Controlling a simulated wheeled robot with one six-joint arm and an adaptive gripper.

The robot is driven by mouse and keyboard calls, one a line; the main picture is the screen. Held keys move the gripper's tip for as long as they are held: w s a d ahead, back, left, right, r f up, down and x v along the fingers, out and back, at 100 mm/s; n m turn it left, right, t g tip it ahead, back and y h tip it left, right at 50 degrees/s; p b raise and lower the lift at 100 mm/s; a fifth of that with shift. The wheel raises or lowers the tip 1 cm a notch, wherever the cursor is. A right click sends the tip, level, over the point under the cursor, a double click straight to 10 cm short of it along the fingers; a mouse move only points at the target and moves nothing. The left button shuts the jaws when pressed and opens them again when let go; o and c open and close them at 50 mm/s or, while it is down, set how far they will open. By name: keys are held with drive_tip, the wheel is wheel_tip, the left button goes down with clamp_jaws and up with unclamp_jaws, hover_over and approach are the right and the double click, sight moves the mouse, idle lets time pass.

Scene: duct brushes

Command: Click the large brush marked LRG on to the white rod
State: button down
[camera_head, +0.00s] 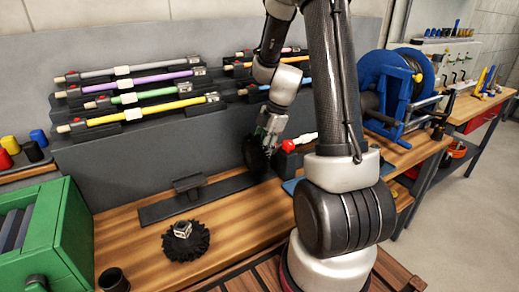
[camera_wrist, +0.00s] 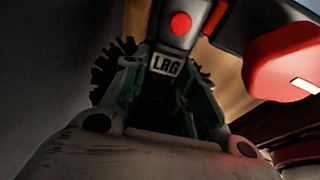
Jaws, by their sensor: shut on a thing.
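My gripper (camera_head: 266,133) is shut on the large brush, a black round brush (camera_head: 254,158) at the back of the bench. In the wrist view, my green fingers (camera_wrist: 166,100) are on both sides of its LRG label (camera_wrist: 165,65), and black bristles (camera_wrist: 108,62) show behind them. A dark block with a red button (camera_wrist: 180,23) is just beyond the label; I cannot tell whether it touches the brush. A short white rod piece (camera_head: 305,138) with a red part (camera_head: 288,146) is just right of the brush. My arm hides the rest of it.
A second black brush (camera_head: 185,241) lies on the front bench. A dark plate with a raised block (camera_head: 188,190) is left of my gripper. Several coloured rods (camera_head: 145,84) rest on the rack behind. A green box (camera_head: 45,235) stands left, a blue reel (camera_head: 390,85) right.

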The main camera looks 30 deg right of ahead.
drive_tip(key=c, duration=1.1)
unclamp_jaws()
drive_tip(key=shift+o, duration=0.2)
drive_tip(key=v, duration=1.2)
